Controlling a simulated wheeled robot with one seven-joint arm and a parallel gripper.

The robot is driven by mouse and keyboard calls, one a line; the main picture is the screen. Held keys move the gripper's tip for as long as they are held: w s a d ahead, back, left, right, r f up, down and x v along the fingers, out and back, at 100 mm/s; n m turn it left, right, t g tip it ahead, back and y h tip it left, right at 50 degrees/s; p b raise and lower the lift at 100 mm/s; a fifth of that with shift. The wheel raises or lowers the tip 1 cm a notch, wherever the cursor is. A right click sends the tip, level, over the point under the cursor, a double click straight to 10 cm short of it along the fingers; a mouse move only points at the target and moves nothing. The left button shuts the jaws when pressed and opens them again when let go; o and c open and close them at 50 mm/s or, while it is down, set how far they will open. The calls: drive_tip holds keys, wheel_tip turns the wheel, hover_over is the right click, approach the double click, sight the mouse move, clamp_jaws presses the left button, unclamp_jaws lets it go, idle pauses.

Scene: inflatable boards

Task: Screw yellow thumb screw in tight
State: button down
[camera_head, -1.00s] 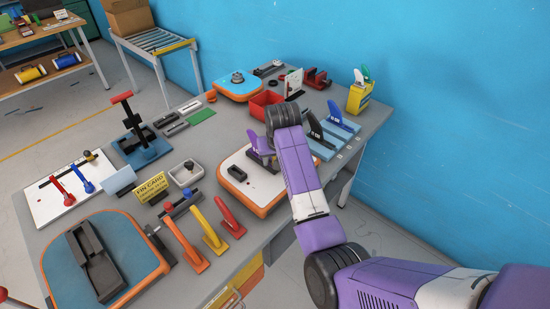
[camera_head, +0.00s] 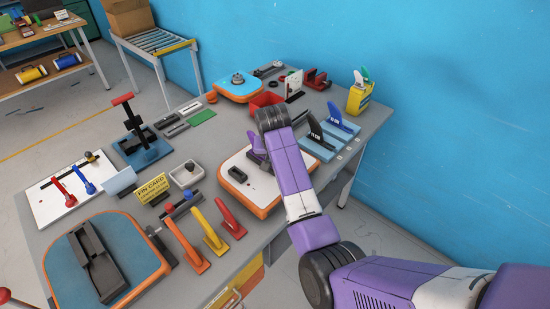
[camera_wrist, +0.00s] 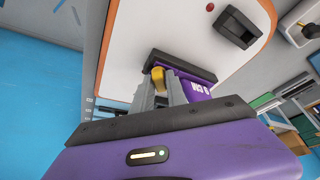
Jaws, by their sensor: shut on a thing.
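The yellow thumb screw (camera_wrist: 158,76) shows in the wrist view between the fingertips of my gripper (camera_wrist: 163,82). The jaws are shut on it. It sits against a dark fin box (camera_wrist: 185,65) on the white board with an orange edge (camera_wrist: 150,27). A purple fin marked with small white lettering (camera_wrist: 197,90) stands at that box, partly hidden behind my gripper. In the head view, my arm covers the screw and most of the fin (camera_head: 257,143); the white board (camera_head: 245,190) shows below it.
A black recessed box (camera_wrist: 236,27) lies elsewhere on the same board. Dark fins (camera_head: 315,128) stand on a blue holder to the right of my arm. A red bin (camera_head: 262,101) is behind it.

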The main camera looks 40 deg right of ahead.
drive_tip(key=shift+s+f+m, duration=0.2)
drive_tip(key=shift+f+m, duration=0.1)
drive_tip(key=shift+m, duration=0.1)
drive_tip(key=shift+a, duration=0.1)
